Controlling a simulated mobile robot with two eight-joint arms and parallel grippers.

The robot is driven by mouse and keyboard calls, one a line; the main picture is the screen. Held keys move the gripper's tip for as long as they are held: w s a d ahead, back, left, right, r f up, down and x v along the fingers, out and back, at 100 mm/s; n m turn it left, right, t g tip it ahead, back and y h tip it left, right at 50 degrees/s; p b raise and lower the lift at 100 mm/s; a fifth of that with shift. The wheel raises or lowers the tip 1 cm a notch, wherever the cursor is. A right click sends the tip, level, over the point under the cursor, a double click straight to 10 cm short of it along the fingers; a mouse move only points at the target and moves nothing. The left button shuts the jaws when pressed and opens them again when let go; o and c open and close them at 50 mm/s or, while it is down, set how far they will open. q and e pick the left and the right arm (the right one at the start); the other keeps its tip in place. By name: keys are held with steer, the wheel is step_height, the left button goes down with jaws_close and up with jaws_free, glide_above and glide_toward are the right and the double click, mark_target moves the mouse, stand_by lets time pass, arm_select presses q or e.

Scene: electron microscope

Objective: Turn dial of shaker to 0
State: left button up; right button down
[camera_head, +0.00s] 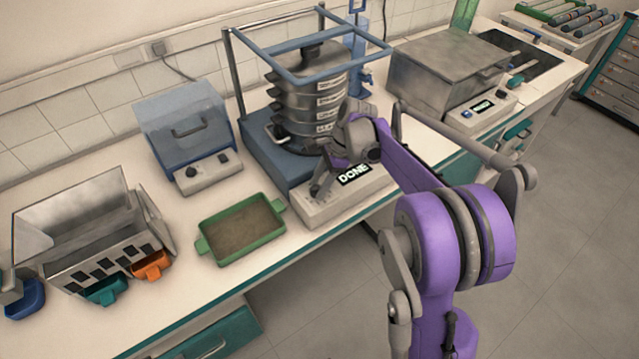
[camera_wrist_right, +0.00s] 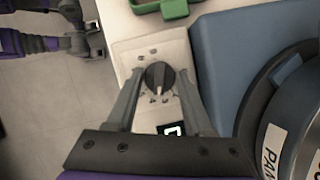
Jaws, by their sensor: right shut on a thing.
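The shaker (camera_head: 262,148) stands mid-bench, a blue base with a stack of round metal sieves (camera_head: 312,100) under a blue frame. Its pale control panel (camera_head: 312,213) faces front, and its display (camera_head: 354,173) reads DONE. The dark round dial (camera_wrist_right: 158,78) shows in the right wrist view, with a light mark toward the bottom of that picture and small marks around it. My right gripper (camera_head: 320,188) is at the panel, shut on the dial, with one finger on each side. In the head view the gripper hides the dial.
A green tray (camera_head: 203,247) of brown material lies left of the panel. Behind it is a box with a blue lid (camera_head: 178,108). A metal splitter with coloured scoops (camera_head: 105,290) stands far left. A lidded metal bath (camera_head: 446,65) stands to the right.

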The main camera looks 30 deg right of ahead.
steer(key=n+g, duration=0.1)
steer(key=n, duration=0.1)
steer(key=n+g, duration=0.1)
steer(key=n, duration=0.2)
steer(key=shift+w+n, duration=0.2)
steer(key=shift+n, duration=0.1)
steer(key=n+g, duration=0.1)
steer(key=n, duration=0.1)
steer(key=n+g, duration=0.1)
steer(key=n, duration=0.1)
steer(key=shift+w+n+h+p, duration=0.1)
steer(key=shift+n+h+p, duration=0.3)
steer(key=shift+c, duration=1.4)
jaws_free()
